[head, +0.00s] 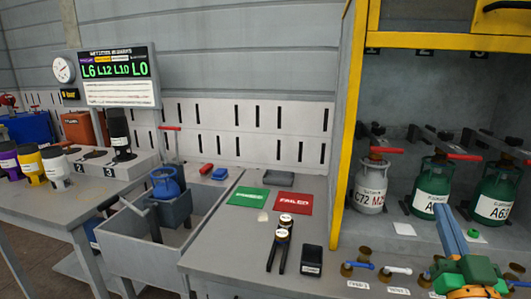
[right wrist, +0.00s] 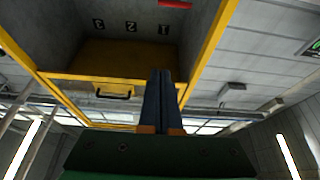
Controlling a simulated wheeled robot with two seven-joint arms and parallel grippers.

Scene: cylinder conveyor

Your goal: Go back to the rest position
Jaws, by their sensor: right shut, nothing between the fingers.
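My right gripper (head: 441,210) is at the lower right of the head view, its blue fingers pointing up in front of the yellow-framed cabinet (head: 349,120). In the right wrist view its two fingers (right wrist: 161,72) lie side by side, closed, with nothing between them. Beyond them that view shows the yellow cabinet frame (right wrist: 224,28), the ceiling and the walls. In the head view the fingers overlap a green cylinder (head: 431,179) in the cabinet and hide part of its label. My left gripper is not in view.
A white-grey cylinder (head: 371,192) and another green cylinder (head: 494,194) stand in the cabinet. Small fittings (head: 398,270) lie along the bench front. Red (head: 292,202) and green (head: 249,200) mats lie left of them. A sink (head: 150,256) holds a blue cylinder (head: 166,184).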

